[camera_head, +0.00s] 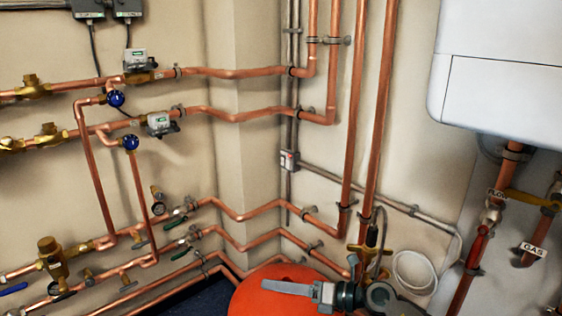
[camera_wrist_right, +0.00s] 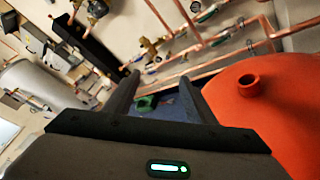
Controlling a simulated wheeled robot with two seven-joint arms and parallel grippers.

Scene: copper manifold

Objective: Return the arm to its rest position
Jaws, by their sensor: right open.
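My right gripper (camera_head: 268,287) shows side-on at the bottom of the head view, over the orange-red vessel (camera_head: 248,300), with its fingers pointing left. In the right wrist view my right gripper (camera_wrist_right: 158,82) has its two dark fingers apart, with nothing held between them. The orange-red vessel (camera_wrist_right: 235,108), with a short round port on top, lies to the right of the fingers there. My right arm comes in from the lower right of the head view. My left gripper is not in view.
Copper pipes (camera_head: 240,112) with valves run along the walls. A white boiler (camera_head: 505,85) hangs at upper right, above labelled pipes. A grey cylinder (camera_wrist_right: 45,85) stands at left in the wrist view.

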